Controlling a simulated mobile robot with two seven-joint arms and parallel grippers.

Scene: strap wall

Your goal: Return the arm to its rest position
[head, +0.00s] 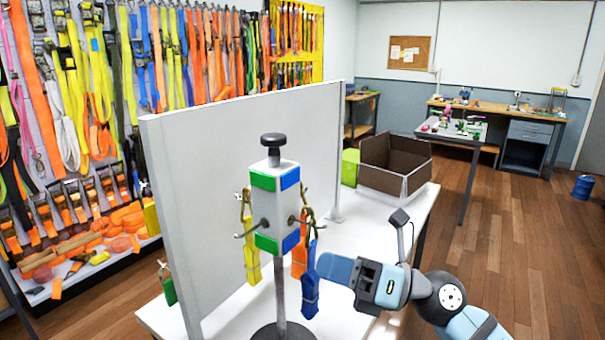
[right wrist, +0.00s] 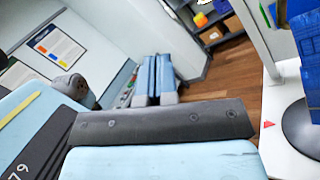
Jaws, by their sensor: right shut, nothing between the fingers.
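My right arm comes in from the lower right in the head view. Its right gripper (head: 328,268) is shut and empty, with its light blue tip close to the blue strap (head: 310,285) hanging on the stand; I cannot tell if they touch. The fingers also show together in the right wrist view (right wrist: 156,82), with a blue piece at the upper right edge. The stand (head: 275,205) is a white post with green and blue patches, a black knob and hooks. A yellow strap (head: 251,250) and an orange strap (head: 299,258) hang there. My left gripper is not in view.
The stand is on a white table (head: 375,218), before a tall white panel (head: 245,180). A brown open box (head: 395,165) and a green block (head: 350,167) stand behind. A strap wall (head: 150,60) is at left. Wooden floor (head: 520,240) is open at right.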

